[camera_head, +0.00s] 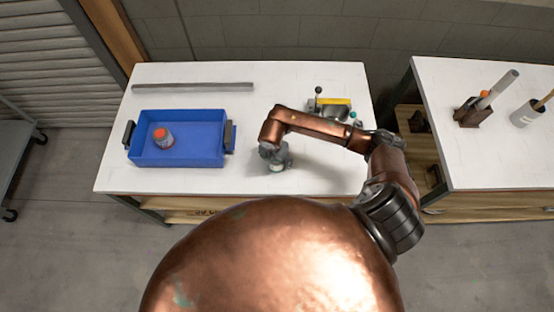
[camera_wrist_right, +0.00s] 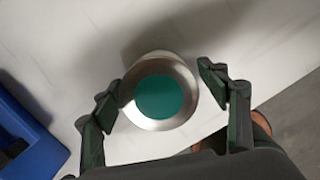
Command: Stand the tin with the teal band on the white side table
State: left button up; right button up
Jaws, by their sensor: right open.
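A tin (camera_wrist_right: 160,97) with a metal rim and a teal disc on its top is seen from above in the right wrist view. It stands on a white worktop (camera_wrist_right: 50,35). My right gripper (camera_wrist_right: 160,86) is open, with one finger on each side of the tin; contact is not clear. In the head view the right gripper (camera_head: 274,155) is over the tin (camera_head: 277,168), which is mostly hidden. The tin's side and any band are hidden. A second white-topped table (camera_head: 440,80) stands at the right. My left gripper is not in view.
A blue tray (camera_head: 200,155) at the worktop's left holds an orange-topped tin (camera_head: 163,138). A grey bar (camera_head: 190,87) lies behind it. A yellow item (camera_head: 333,101) stands at the back right. The right table bears a dark holder (camera_head: 473,112) and a grey cup (camera_head: 523,116).

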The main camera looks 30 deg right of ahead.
jog(key=r, duration=0.4)
jog(key=a+r, duration=0.1)
jog(key=r, duration=0.3)
jog(key=s+r, duration=0.1)
jog(key=r, duration=0.3)
jog(key=shift+a+r+b, duration=0.1)
jog(key=shift+a+b, duration=0.15)
jog(key=shift+b, duration=0.1)
